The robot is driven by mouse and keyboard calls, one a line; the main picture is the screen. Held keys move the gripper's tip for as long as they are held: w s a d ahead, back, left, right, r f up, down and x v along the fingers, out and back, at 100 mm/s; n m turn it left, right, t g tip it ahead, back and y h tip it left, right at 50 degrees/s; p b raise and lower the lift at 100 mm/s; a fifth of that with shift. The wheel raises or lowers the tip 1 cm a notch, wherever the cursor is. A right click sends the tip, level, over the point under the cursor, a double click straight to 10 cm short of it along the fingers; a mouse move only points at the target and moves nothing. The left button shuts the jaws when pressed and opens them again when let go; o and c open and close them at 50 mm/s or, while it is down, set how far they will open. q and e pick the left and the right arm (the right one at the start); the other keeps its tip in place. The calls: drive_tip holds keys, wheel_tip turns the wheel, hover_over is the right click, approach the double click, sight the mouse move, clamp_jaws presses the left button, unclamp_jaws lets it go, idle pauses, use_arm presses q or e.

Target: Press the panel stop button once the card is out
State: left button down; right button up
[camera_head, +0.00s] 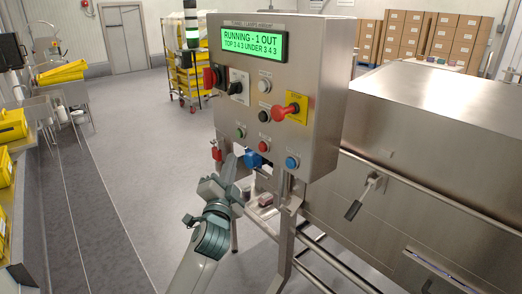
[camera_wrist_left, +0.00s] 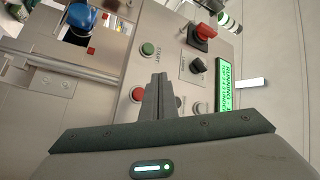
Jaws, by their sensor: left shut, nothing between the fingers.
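The control panel (camera_head: 322,120) has a green display (camera_head: 252,41) reading "RUNNING - 1 OUT". Low on its face are a green button (camera_head: 240,132), a red button (camera_head: 262,146) and a blue button (camera_head: 292,162). My left gripper (camera_head: 229,168) is shut and empty in front of the panel's lower left. In the left wrist view its closed fingers (camera_wrist_left: 160,80) point at the panel, close to the red button (camera_wrist_left: 137,93), with the green START button (camera_wrist_left: 148,48) beyond. I cannot tell whether they touch. No card can be made out. My right gripper is out of view.
A steel tunnel housing (camera_head: 435,110) stands right. Open floor (camera_head: 135,150) lies left.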

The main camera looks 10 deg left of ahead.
sight(263, 147)
use_arm(q)
drive_tip(key=w+d+b, duration=0.2)
drive_tip(key=w+d, duration=0.2)
drive_tip(key=w, duration=0.1)
drive_tip(key=shift+w+d+b, duration=0.25)
drive_tip(key=shift+w+b, duration=0.05)
drive_tip(key=shift+w, duration=0.05)
idle(0.9)
idle(1.1)
drive_tip(key=shift+w+d, duration=0.1)
drive_tip(key=shift+w+d, duration=0.2)
drive_tip(key=shift+w, duration=0.15)
idle(0.6)
